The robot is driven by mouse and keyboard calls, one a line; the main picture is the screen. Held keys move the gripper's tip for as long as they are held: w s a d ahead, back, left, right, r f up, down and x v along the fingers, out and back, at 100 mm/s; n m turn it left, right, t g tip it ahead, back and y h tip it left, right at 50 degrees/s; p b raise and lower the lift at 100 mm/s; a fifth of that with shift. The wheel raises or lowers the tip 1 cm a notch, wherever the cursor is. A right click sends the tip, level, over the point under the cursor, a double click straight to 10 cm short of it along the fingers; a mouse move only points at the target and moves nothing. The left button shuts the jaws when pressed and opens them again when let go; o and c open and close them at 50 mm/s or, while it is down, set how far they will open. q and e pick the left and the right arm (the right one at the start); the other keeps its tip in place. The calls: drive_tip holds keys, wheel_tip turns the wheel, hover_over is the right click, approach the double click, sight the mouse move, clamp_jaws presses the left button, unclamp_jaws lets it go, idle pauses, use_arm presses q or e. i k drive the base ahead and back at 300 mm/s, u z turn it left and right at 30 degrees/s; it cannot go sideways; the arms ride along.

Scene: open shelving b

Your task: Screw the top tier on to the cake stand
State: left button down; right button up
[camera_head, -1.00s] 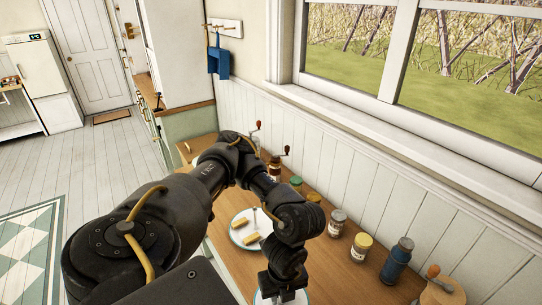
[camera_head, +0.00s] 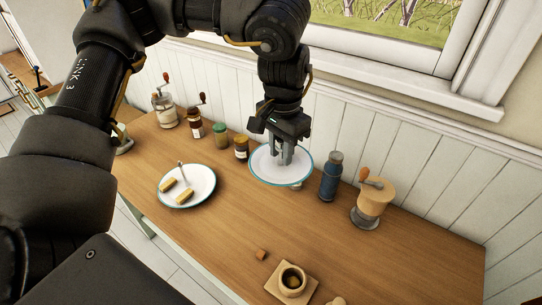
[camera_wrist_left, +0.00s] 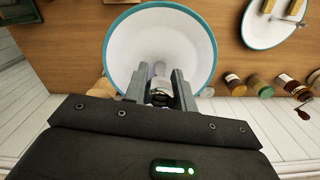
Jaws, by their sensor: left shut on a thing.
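The top tier, a white plate with a teal rim (camera_head: 262,168), is in my left gripper (camera_head: 284,160). The fingers are shut at its centre; in the left wrist view (camera_wrist_left: 157,92) they close around a small pale upright piece in the middle of the plate (camera_wrist_left: 122,45). The cake stand's lower tier, a second white teal-rimmed plate (camera_head: 203,180), stands on the table to the left, apart from the held plate. It carries yellow cake pieces (camera_head: 184,196) and a thin upright post (camera_head: 181,170). My right gripper is not in view.
Jars (camera_head: 220,135) and a hand grinder (camera_head: 164,105) stand along the wall. A blue bottle (camera_head: 331,177) and a wooden grinder (camera_head: 373,205) stand right of the held plate. A cup on a square wooden piece (camera_head: 291,282) is at the front. The middle of the wooden table (camera_head: 235,222) is clear.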

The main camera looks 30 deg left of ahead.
sight(201, 178)
drive_tip(key=z, duration=1.55)
drive_tip(key=k, duration=1.85)
drive_tip(key=u, duration=2.05)
drive_tip(key=i, duration=0.5)
drive_tip(key=z, duration=0.1)
